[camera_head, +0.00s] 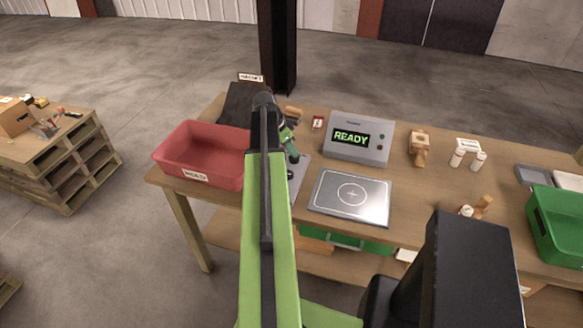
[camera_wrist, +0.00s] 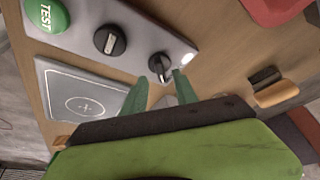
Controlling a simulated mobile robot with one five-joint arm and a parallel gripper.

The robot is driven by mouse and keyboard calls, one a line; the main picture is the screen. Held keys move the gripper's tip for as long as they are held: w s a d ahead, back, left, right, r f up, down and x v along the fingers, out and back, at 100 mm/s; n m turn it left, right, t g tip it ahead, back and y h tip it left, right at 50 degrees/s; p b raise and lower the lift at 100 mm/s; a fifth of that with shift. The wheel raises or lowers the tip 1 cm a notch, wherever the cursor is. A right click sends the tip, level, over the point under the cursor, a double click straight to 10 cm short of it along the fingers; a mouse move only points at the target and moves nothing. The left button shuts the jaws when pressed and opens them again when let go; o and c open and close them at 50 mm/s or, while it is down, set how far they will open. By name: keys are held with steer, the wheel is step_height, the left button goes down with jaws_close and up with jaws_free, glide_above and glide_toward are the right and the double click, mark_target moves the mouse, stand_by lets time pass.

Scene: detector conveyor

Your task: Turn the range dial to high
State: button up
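The control panel (camera_wrist: 75,45) is grey and carries a green TEST button (camera_wrist: 45,14) and two black dials. One dial (camera_wrist: 109,40) has a light pointer mark and stands in the middle. The other dial (camera_wrist: 160,66) is at the panel's end, beside a small white light (camera_wrist: 187,58). I cannot read which one is the range dial. My gripper (camera_wrist: 160,78) is open, with its two green fingertips apart on either side of the end dial's near edge. Contact cannot be told. In the head view my arm hides most of the panel (camera_head: 301,172).
The detector box (camera_head: 358,148) shows READY behind a metal plate (camera_head: 350,195). A red bin (camera_head: 205,150) stands left, a green bin (camera_head: 560,222) far right. Small wooden items and white bottles (camera_head: 457,158) stand right of the box. A dark post (camera_head: 278,45) rises behind the table.

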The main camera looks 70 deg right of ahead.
steer(key=b+x, duration=0.1)
steer(key=x, duration=0.2)
steer(key=shift+f+b, duration=0.15)
steer(key=shift+b, duration=0.15)
jaws_close()
